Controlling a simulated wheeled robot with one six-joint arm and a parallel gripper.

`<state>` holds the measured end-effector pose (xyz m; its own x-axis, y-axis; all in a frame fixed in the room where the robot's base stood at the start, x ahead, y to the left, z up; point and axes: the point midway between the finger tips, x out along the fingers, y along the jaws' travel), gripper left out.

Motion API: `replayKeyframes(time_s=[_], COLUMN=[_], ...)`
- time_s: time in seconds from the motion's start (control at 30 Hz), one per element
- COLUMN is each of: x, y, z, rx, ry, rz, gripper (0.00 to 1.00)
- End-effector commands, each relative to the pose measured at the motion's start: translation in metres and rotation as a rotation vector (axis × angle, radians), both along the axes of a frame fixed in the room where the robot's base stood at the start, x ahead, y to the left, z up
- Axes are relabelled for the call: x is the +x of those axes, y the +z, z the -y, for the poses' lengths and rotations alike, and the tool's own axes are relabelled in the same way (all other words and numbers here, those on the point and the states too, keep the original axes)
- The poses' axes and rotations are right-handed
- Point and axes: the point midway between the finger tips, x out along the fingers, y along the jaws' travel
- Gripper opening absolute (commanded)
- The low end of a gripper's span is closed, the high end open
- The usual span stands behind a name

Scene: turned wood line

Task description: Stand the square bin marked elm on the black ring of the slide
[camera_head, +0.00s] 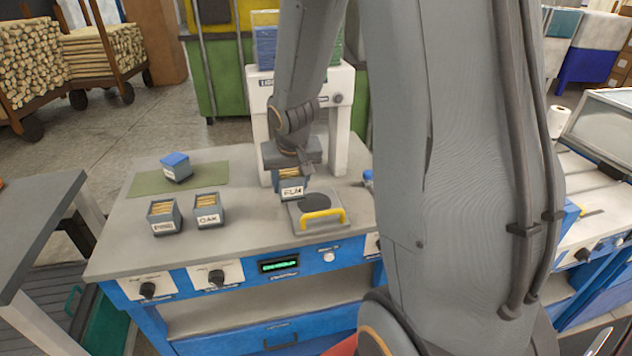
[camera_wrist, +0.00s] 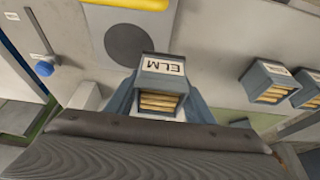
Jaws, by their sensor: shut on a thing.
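The square bin marked ELM (camera_head: 291,190) is blue-grey with a white label and holds light wooden pieces. My gripper (camera_head: 294,170) is shut on it from above, and the bin hangs upright beneath. In the wrist view the ELM bin (camera_wrist: 163,68) sits between my two fingers (camera_wrist: 162,98). The slide (camera_head: 299,222) is a grey plate with a yellow handle (camera_head: 322,217) at its front. Its black ring (camera_head: 317,202) is just right of and in front of the bin, and empty. In the wrist view the bin's edge overlaps the black ring (camera_wrist: 126,36). The gap beneath the bin is unclear.
Bins marked PINE (camera_head: 164,219) and OAK (camera_head: 209,212) stand to the left on the grey bench (camera_head: 130,250). A blue-topped bin (camera_head: 176,167) sits on a green mat (camera_head: 215,173). A white frame (camera_head: 340,125) rises behind the slide. A blue knob (camera_head: 368,177) is at right.

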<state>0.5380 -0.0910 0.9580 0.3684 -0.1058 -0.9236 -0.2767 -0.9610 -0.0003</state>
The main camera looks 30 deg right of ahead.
Motion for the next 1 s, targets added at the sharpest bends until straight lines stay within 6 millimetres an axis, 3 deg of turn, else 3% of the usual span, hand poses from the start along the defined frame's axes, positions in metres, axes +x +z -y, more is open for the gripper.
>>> replayKeyframes(time_s=[0.23,0.4,0.87,1.0], x=[-0.012,-0.014,-0.018,-0.016], y=[0.004,0.003,0.001,-0.015], z=[0.034,0.047,0.060,0.059], rx=[0.000,-0.001,0.000,0.000], ry=[-0.004,-0.002,-0.001,0.000], rz=[-0.004,-0.003,-0.001,0.000], gripper=[0.22,0.22,0.22,0.22])
